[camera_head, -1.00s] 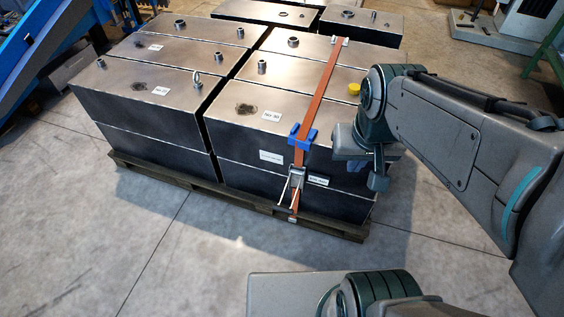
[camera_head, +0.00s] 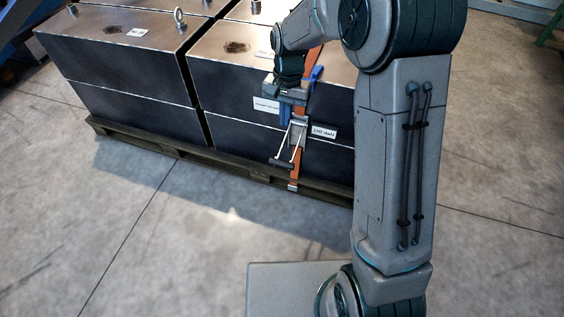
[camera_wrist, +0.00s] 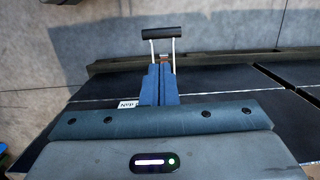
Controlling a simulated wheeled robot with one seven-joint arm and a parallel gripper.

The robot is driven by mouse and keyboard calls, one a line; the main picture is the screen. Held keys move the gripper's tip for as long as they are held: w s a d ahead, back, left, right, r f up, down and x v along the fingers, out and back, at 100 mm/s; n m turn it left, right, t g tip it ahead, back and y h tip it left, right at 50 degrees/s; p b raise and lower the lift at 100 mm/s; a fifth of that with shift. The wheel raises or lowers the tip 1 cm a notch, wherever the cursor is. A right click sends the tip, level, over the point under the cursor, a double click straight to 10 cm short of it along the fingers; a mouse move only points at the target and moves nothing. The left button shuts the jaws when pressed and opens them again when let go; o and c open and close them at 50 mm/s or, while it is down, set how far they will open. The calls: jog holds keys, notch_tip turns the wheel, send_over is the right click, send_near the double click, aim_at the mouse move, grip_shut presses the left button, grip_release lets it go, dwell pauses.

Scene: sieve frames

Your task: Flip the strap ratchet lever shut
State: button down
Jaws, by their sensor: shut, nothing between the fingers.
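The strap ratchet (camera_head: 298,127) sits on an orange strap (camera_head: 297,172) down the front of a dark block stack. Its lever (camera_head: 282,163) has two pale arms and a black crossbar, and stands out from the stack, tilted downward. In the wrist view the lever's crossbar (camera_wrist: 162,33) lies just beyond the fingertips. My gripper (camera_head: 284,122) points down beside the ratchet's upper part. Its blue fingers are together and empty; they also show in the wrist view (camera_wrist: 160,68). They partly hide the ratchet body in the wrist view. I cannot tell whether they touch it.
A blue corner guard (camera_head: 315,75) lies under the strap at the block's top edge, partly hidden by my arm. The blocks stand on a wooden pallet (camera_head: 240,172). The concrete floor (camera_head: 170,230) in front of it is clear.

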aim_at(282, 162)
jog(key=shift+w+a+f, duration=0.15)
jog(key=shift+a+f, duration=0.05)
jog(key=shift+f, duration=0.25)
jog(key=f+b, duration=0.1)
jog(key=f, duration=0.3)
jog(key=s+f+b, duration=0.1)
jog(key=f+b, duration=0.1)
jog(key=f, duration=0.3)
jog(key=s+f+b, duration=0.1)
jog(key=f+b, duration=0.1)
jog(key=f, duration=0.3)
jog(key=shift+a, duration=0.3)
jog(key=shift+w, duration=0.1)
